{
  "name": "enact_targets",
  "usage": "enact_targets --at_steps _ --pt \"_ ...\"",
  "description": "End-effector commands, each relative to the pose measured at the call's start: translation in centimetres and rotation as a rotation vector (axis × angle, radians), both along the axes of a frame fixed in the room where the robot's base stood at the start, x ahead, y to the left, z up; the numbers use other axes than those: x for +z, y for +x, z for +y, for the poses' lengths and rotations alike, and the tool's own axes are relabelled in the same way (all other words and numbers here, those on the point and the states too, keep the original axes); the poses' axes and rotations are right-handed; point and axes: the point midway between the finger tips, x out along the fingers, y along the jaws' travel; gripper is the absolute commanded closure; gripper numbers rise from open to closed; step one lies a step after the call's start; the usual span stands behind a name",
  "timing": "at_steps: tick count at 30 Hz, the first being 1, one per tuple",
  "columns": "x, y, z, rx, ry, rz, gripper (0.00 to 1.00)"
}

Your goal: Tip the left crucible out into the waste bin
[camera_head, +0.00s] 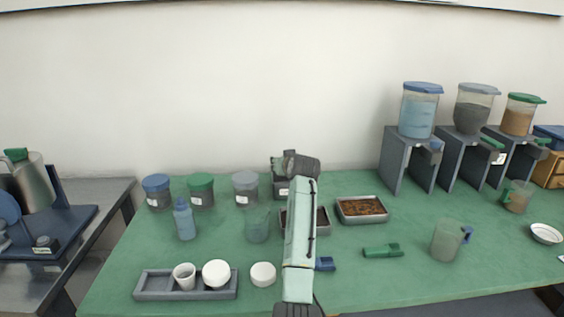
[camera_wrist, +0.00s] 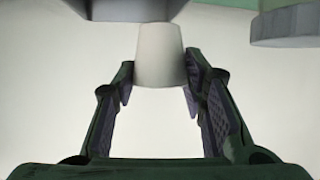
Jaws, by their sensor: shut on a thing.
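My gripper (camera_wrist: 158,82) is shut on a white tapered crucible (camera_wrist: 158,58), held between its two fingertips in the wrist view. The far end of this crucible meets a grey shape at the top of the picture. In the head view I cannot make out my fingertips or the held crucible. A grey rack (camera_head: 224,292) stands at the front left of the green table. It holds an open white crucible (camera_head: 184,277) and, to the right, a white rounded piece (camera_head: 216,272). The left end of the rack looks empty. I cannot identify the waste bin.
A white round piece (camera_head: 263,274) lies right of the rack. A blue bottle (camera_head: 184,220) and lidded jars (camera_head: 201,192) stand behind. A brown-filled tray (camera_head: 361,209), green scoop (camera_head: 383,251) and jug (camera_head: 447,240) lie right of my arm. Dispensers (camera_head: 420,112) stand at the back right.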

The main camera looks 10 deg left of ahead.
Motion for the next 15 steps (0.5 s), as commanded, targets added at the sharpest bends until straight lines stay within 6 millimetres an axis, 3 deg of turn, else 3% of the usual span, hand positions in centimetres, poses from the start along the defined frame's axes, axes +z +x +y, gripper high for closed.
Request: enact_targets --at_steps 5,6,15 --pt "-1.28 -0.01 0.02 0.0 0.0 -0.001 0.9" --pt "-0.33 0.06 -0.06 0.001 0.11 0.045 0.9" --pt "-0.69 0.01 -0.06 0.001 0.126 0.054 0.9"
